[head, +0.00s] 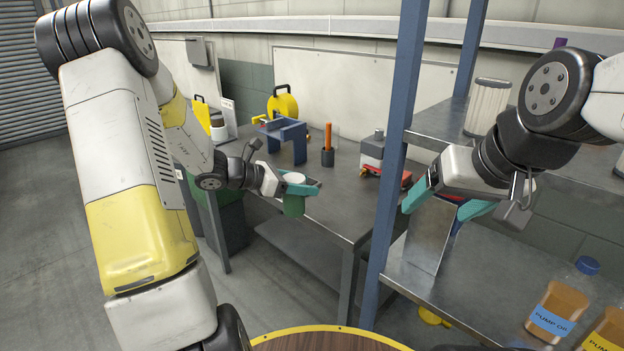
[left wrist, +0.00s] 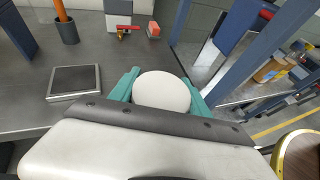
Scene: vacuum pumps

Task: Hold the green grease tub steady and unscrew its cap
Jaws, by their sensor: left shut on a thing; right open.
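The green grease tub (head: 293,206) has a white cap (head: 294,178) and is upright at the front edge of the workbench. My left gripper (head: 296,188) is shut on the tub, with a teal finger on each side below the cap. In the left wrist view the round white cap (left wrist: 162,92) shows from above between the fingers, and the green body is mostly hidden. My right gripper (head: 443,206) is open and empty, to the right of the tub beside the blue shelf post, well apart from the cap.
The blue shelf post (head: 395,160) stands between my grippers. Pump oil bottles (head: 555,300) stand on the lower shelf at right. On the workbench (head: 335,205) are a blue stand (head: 287,133), a dark cup with an orange-handled tool (head: 327,150) and a grey-red pump (head: 373,152). A flat grey plate (left wrist: 74,82) lies left of the tub.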

